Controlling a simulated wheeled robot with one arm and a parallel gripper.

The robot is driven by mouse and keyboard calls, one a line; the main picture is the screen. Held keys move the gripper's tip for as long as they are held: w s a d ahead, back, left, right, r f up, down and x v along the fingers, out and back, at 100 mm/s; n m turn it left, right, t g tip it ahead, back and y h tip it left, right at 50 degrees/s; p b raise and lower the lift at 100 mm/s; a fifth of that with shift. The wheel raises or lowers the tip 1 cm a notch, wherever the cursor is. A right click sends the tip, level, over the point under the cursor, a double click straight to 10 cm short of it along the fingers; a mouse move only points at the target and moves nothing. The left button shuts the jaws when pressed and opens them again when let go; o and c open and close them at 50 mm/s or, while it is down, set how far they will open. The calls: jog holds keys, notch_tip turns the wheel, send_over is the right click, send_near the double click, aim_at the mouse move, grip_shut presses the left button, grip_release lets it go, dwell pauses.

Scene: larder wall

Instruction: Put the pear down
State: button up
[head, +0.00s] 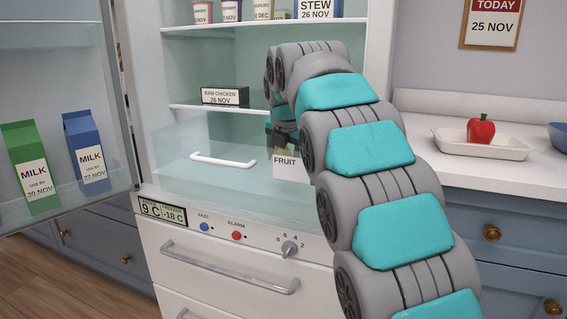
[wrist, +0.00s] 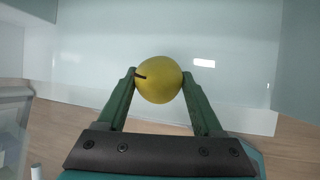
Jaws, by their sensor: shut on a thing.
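The pear (wrist: 160,82) is yellow with a dark stem. It shows in the wrist view between the two green fingers of my gripper (wrist: 158,85), which is shut on it. A pale, clear drawer lies beyond the pear in that view; I cannot tell whether the pear touches it. The clear fridge drawer (head: 175,165) with a white handle and a FRUIT label (head: 288,166) is at the bottom of the fridge, partly behind my arm.
The fridge door with two milk cartons (head: 32,165) (head: 87,150) stands open at left. A raw chicken box (head: 225,96) is on the middle shelf, with pots above. A red pepper (head: 481,130) is in a white dish (head: 452,142) on the right counter.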

jog(key=shift+f, duration=0.75)
jog(key=shift+f, duration=0.1)
jog(key=shift+f+b, duration=0.3)
jog(key=shift+f, duration=0.25)
jog(key=o, duration=1.5)
jog(key=shift+r, duration=0.1)
jog(key=shift+r, duration=0.25)
jog(key=v, duration=1.2)
jog(key=shift+r, duration=0.4)
